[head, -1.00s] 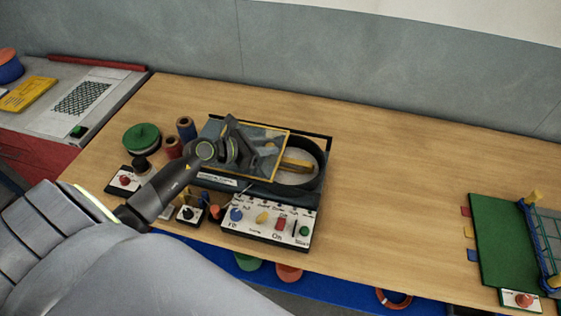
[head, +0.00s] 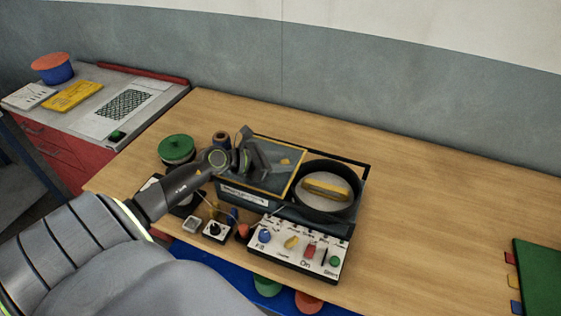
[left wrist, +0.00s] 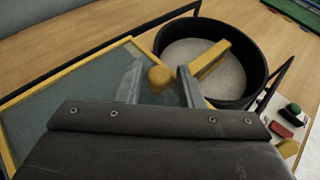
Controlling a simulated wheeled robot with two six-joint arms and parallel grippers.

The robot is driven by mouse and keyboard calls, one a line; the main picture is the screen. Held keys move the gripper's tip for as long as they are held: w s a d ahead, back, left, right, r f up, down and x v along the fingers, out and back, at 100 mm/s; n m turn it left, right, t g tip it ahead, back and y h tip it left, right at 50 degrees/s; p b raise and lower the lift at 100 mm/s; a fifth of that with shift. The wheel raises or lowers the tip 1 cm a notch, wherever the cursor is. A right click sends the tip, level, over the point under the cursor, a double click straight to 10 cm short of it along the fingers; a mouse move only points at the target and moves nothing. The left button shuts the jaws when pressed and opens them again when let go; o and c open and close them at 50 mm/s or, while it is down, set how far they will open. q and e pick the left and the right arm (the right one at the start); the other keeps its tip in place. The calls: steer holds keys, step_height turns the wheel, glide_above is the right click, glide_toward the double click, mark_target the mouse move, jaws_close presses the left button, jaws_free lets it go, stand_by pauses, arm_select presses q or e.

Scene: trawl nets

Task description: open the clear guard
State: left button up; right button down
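The clear guard (head: 284,180) is a see-through panel with a yellow frame on the left part of a dark machine box. Its right edge lies at the left side of a round black drum (head: 354,204), whose open top shows. In the left wrist view the guard (left wrist: 60,105) has a yellow knob (left wrist: 160,77). My left gripper (head: 262,158) is over the guard. In the left wrist view its fingers (left wrist: 160,85) stand apart on either side of the knob, with narrow gaps showing. Contact lower down is hidden. My right gripper is not in view.
A control panel (head: 274,252) with coloured knobs is in front of the box. A green-topped spool (head: 176,147) and small switches (head: 215,231) stand at the left. The yellow block (head: 326,187) lies in the drum.

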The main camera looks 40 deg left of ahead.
arm_select(q)
steer(key=shift+o, duration=1.1)
step_height(320, 180, up, 3)
steer(key=b, duration=0.3)
glide_above(244, 181)
steer(key=w+d, duration=0.1)
steer(key=w, duration=0.1)
steer(key=shift+d+r, duration=0.1)
steer(key=shift+d, duration=0.05)
steer(key=shift+s+r+p, duration=0.15)
steer(key=shift+r+p, duration=0.15)
steer(key=shift+p, duration=0.15)
steer(key=shift+p+v, duration=0.4)
steer(key=shift+v, duration=0.75)
steer(key=shift+p+v, duration=0.75)
steer(key=shift+p, duration=0.2)
steer(key=shift+p+v, duration=2.1)
steer(key=shift+v, duration=0.05)
steer(key=shift+f, duration=0.1)
